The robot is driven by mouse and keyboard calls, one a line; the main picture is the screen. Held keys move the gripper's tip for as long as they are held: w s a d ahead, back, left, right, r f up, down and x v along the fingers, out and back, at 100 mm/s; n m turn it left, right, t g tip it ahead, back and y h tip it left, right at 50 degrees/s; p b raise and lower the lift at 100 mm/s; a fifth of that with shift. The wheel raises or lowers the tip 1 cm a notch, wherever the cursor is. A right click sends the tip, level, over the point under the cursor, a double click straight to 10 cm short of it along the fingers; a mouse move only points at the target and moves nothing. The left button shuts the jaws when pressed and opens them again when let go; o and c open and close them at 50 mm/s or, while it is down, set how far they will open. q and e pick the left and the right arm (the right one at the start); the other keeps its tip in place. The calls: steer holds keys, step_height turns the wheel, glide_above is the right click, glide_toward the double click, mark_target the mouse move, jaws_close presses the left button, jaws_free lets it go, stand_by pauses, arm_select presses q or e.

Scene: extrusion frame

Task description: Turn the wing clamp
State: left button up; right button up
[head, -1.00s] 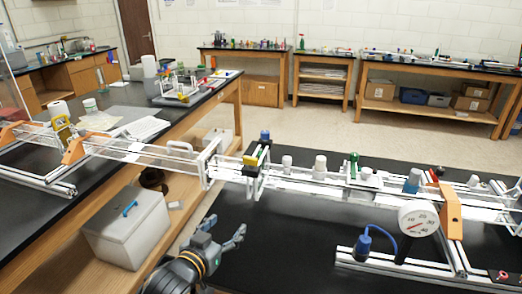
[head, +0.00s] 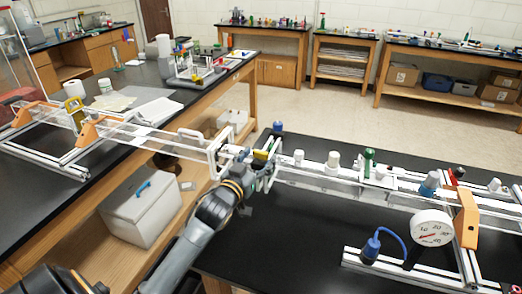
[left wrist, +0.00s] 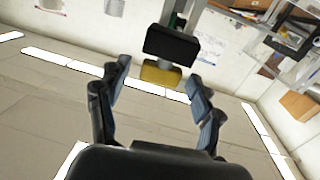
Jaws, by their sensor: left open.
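The clamp, a black block with a yellow wing-like piece (head: 261,155), sits at the near end of the white extrusion frame in the head view. My left gripper (head: 257,167) is at the clamp and covers part of it. In the left wrist view, the black block (left wrist: 172,45) and the yellow piece (left wrist: 160,74) show between the two spread fingers of my left gripper (left wrist: 159,73). The fingers stand apart on either side, with visible gaps to the yellow piece. My right gripper is not in view.
The frame rail (head: 320,183) carries white caps, a green post (head: 368,160) and a round dial gauge (head: 432,229). A blue plug with cable (head: 371,247) stands in front. A grey box (head: 140,205) sits on the lower shelf. The black tabletop (head: 300,235) before the rail is mostly bare.

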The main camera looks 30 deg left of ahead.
arm_select(q)
steer(key=shift+w+a+r, duration=0.1)
steer(key=shift+w, duration=0.9)
steer(key=shift+s, duration=0.1)
steer(key=c, duration=1.2)
steer(key=shift+o, duration=0.2)
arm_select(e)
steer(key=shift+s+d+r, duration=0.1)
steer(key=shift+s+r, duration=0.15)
